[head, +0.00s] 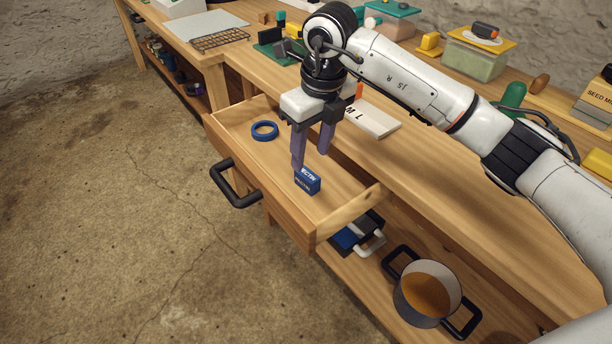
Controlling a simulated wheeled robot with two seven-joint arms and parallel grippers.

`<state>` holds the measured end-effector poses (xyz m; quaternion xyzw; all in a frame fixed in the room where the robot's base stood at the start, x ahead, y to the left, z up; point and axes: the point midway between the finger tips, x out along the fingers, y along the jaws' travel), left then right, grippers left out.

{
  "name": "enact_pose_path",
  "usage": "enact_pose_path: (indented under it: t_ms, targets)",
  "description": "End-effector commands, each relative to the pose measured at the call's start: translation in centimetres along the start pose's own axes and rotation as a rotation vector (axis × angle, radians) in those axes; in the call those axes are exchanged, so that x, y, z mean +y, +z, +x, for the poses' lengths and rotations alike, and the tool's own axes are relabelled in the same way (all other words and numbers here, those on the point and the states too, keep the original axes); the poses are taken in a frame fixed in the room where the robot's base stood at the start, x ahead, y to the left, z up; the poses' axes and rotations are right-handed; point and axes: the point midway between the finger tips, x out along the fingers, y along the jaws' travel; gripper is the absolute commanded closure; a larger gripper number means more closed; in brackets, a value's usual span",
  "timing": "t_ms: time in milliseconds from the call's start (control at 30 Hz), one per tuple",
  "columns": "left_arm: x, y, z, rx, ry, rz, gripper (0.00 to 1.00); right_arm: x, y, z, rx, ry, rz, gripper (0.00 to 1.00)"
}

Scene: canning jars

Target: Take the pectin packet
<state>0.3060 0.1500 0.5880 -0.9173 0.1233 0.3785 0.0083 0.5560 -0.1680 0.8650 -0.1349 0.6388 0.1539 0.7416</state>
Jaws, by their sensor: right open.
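The pectin packet (308,181) is a small blue box with white lettering, standing in the open wooden drawer (348,208). My right gripper (311,160) reaches down over the drawer from above. Its two purple-grey fingers are apart. One fingertip is at the packet's upper left edge in the picture; the other is behind and above it. I cannot tell whether the fingers touch the packet. My left gripper is not in view.
A blue ring (265,131) lies farther back in the drawer. The drawer's black handle (236,186) sticks out at the front left. A pot (427,293) of orange-brown contents stands on the lower shelf. Several jars and boxes stand on the bench (405,165); the floor at left is clear.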

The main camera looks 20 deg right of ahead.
Motion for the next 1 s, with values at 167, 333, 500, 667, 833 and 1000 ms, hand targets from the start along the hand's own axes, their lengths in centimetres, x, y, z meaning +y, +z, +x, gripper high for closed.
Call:
enact_pose_path:
  t_ms: [167,333,500,667,833,1000]
  targets:
    - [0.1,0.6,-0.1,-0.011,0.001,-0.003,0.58,0.1,-0.1,2.1,0.000,0.002,-0.001,0.56]
    - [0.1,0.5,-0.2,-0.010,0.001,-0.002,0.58,0.5,-0.5,4.5,0.003,0.005,-0.001,0.56]
    - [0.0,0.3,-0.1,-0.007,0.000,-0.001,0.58,0.5,-0.5,6.6,-0.001,0.004,-0.002,0.56]
    - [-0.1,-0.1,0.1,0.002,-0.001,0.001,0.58,0.5,-0.5,7.1,-0.003,0.003,-0.002,0.56]
    - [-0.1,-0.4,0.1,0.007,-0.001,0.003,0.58,0.5,-0.5,7.1,-0.003,0.003,-0.002,0.61]
    - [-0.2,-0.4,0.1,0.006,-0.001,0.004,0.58,0.5,-0.5,7.0,-0.003,0.003,-0.002,0.90]
